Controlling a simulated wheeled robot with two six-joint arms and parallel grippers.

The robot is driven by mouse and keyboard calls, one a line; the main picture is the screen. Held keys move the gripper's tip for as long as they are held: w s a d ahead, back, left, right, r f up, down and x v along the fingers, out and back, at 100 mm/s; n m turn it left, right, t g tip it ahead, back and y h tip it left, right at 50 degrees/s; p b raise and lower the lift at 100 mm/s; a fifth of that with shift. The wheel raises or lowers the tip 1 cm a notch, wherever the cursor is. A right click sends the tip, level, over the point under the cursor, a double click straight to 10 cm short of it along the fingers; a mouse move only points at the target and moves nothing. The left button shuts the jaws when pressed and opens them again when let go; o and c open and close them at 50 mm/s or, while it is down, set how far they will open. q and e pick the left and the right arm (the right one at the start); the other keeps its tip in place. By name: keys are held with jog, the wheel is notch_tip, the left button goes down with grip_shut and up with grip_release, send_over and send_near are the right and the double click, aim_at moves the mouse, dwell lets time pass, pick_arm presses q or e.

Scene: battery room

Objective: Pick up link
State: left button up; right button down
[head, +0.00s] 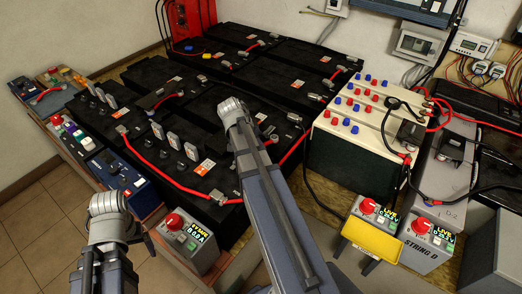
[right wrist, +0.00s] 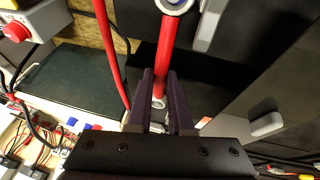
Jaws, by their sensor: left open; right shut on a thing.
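A red link (right wrist: 167,45) with metal ring lugs shows in the right wrist view, one lug at the top edge and one down between my fingers. My right gripper (right wrist: 160,78) is shut on it with dark fingers on both sides. I cannot tell whether its lugs touch a terminal. In the head view my right arm reaches over the black batteries (head: 187,113), and its fingers and the held link are hidden. My left gripper (head: 108,205) is low at the left of the head view, apart from the batteries. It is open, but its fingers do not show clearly.
Other red cables (head: 165,172) run across the batteries. A cream box (head: 340,150) with red and blue terminals stands right of them. A grey unit (head: 428,243) with a lit display and a yellow block (head: 372,237) are at the front right. Tiled floor (head: 40,225) is clear at left.

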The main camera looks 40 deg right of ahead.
jog(key=shift+r, duration=0.1)
notch_tip(320, 180, up, 10)
jog(key=p, duration=1)
